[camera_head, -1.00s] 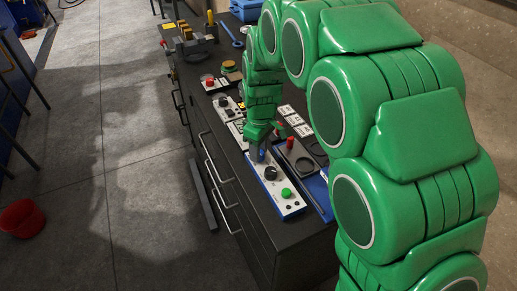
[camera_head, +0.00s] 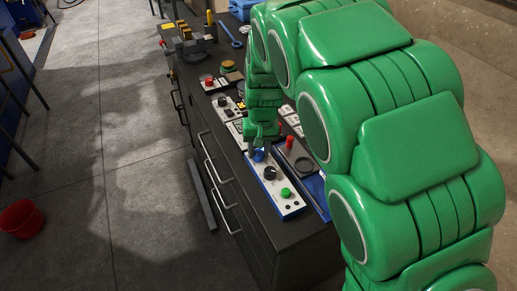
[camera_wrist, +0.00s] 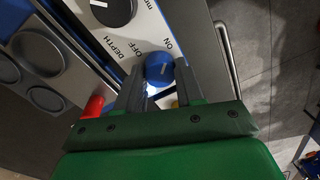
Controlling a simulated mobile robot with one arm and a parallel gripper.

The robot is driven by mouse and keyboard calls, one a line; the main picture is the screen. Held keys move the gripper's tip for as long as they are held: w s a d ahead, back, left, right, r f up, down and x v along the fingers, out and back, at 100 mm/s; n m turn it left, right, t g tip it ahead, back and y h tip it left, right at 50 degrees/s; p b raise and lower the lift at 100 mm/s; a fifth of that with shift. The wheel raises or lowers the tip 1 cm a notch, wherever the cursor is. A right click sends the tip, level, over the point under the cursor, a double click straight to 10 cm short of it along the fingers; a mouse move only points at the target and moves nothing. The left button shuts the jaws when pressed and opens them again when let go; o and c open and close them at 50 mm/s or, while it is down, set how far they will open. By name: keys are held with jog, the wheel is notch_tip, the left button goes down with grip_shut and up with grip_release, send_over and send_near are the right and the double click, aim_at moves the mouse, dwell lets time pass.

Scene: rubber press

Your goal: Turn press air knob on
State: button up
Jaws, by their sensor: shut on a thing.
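I cannot tell exactly where the knob's mark points. In the head view the blue knob (camera_head: 259,156) shows at the upper end of the panel (camera_head: 291,208), just under my gripper (camera_head: 257,149), which partly hides it.
A black knob (camera_head: 269,173) and a green button (camera_head: 285,192) are on the same panel. A red-handled piece (camera_head: 289,143) and a blue tray (camera_head: 316,189) lie to its right. More controls (camera_head: 226,107) stand farther back on the bench.

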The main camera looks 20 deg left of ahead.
aim_at(260, 152)
jog(key=shift+m, duration=1)
jog(key=o, duration=1)
jog(key=shift+o, duration=0.2)
notch_tip(260, 152, up, 6)
jog(key=shift+w+d+r, duration=0.1)
jog(key=shift+d+r, duration=0.05)
jog(key=shift+r, duration=0.1)
jog(key=shift+d+r, duration=0.1)
jog(key=shift+r, duration=0.5)
